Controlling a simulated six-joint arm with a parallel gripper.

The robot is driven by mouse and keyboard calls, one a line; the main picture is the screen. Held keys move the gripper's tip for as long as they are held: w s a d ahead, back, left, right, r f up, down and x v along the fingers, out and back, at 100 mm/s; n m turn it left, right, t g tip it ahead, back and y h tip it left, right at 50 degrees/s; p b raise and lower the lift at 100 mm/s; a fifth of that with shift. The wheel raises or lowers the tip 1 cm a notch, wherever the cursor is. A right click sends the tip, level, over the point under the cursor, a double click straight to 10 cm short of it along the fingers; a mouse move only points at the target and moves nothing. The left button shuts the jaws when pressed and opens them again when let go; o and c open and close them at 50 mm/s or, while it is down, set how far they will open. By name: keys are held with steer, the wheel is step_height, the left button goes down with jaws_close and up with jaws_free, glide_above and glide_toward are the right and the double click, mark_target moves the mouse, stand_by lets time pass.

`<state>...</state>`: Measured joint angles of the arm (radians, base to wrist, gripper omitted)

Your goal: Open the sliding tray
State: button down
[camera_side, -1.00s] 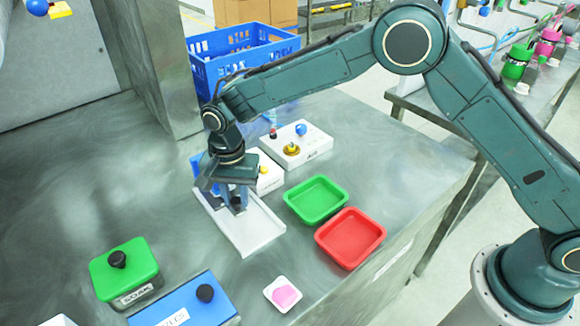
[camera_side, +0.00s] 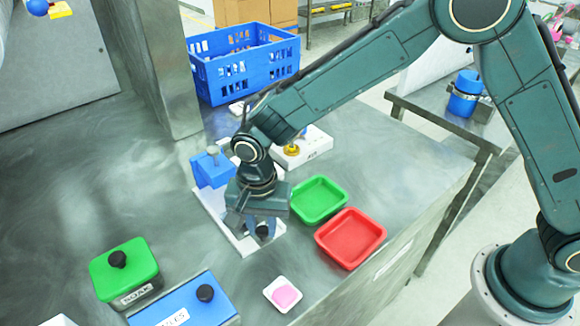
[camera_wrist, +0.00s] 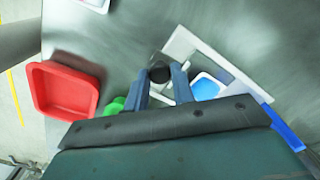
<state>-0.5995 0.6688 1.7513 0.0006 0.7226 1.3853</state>
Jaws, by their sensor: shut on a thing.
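The sliding tray has a round black knob (camera_side: 263,232), which also shows in the wrist view (camera_wrist: 159,72). My gripper (camera_side: 261,228) is shut on this knob, with one blue finger on each side of it in the wrist view (camera_wrist: 160,82). The tray runs along a flat white base (camera_side: 243,248), at its front end. A blue block-like housing (camera_side: 210,170) stands at the base's back end. In the wrist view, a bright blue patch with a white rim (camera_wrist: 206,87) shows beside my finger. My gripper hides most of the tray in the side view.
A green tray (camera_side: 319,198) and a red tray (camera_side: 350,240) stand close to the right. Nearer are a green lidded box (camera_side: 124,275), a blue box (camera_side: 185,305) and a small dish with a pink piece (camera_side: 284,294). A blue crate (camera_side: 240,70) stands behind.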

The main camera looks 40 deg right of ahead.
steer(key=shift+s+r, duration=0.1)
steer(key=shift+s, duration=0.5)
steer(key=c, duration=1.2)
jaws_free()
steer(key=shift+o, duration=0.2)
step_height(320, 180, up, 14)
